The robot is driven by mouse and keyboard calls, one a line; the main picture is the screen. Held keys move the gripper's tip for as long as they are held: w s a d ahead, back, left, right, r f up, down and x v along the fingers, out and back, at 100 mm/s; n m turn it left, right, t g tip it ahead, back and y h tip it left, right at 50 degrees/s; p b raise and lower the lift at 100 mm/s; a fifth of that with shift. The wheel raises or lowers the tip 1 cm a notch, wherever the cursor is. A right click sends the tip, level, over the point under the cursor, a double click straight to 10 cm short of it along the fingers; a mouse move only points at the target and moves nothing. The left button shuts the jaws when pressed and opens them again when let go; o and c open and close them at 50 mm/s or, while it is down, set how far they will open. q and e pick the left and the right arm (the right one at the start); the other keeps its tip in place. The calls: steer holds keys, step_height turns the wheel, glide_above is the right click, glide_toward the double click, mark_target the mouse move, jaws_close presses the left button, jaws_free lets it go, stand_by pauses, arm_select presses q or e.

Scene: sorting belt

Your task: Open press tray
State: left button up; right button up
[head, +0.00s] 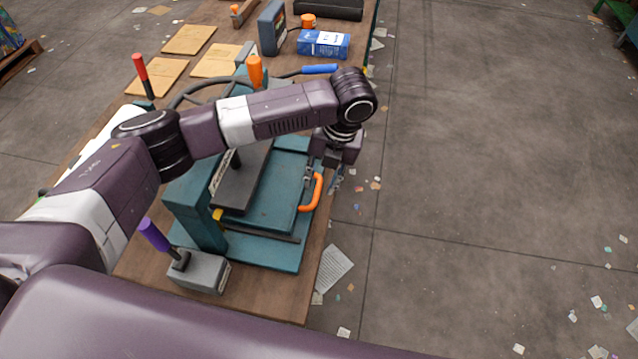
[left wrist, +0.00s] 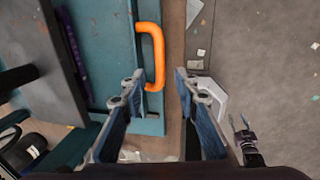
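The teal press (head: 196,205) stands on the wooden bench, with its dark plate (head: 240,185) above the base. Its flat teal press tray (head: 275,200) lies at the base, with an orange handle (head: 317,192) on its right edge. My left gripper (head: 337,172) hangs just beyond the handle, partly hidden by its own wrist. In the left wrist view the gripper (left wrist: 159,76) is open, fingers apart. The near end of the orange handle (left wrist: 157,60) shows between the fingertips; I cannot tell whether they touch it.
A grey box with a purple lever (head: 200,272) stands in front of the press. A blue box (head: 323,43), a red-handled tool (head: 143,76) and several cardboard pieces (head: 188,39) lie farther back. Floor right of the bench is open, with paper scraps.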

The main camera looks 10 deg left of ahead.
mark_target(317, 192)
arm_select(q)
steer(key=f, duration=0.3)
steer(key=shift+w+a+f, duration=0.25)
steer(key=shift+a, duration=0.15)
steer(key=shift+f, duration=0.2)
steer(key=shift+s, duration=0.1)
steer(key=c, duration=0.8)
arm_select(e)
steer(key=shift+w+a+r, duration=0.1)
steer(key=shift+w+r, duration=0.15)
steer(key=shift+r, duration=0.1)
steer(key=shift+s, duration=0.1)
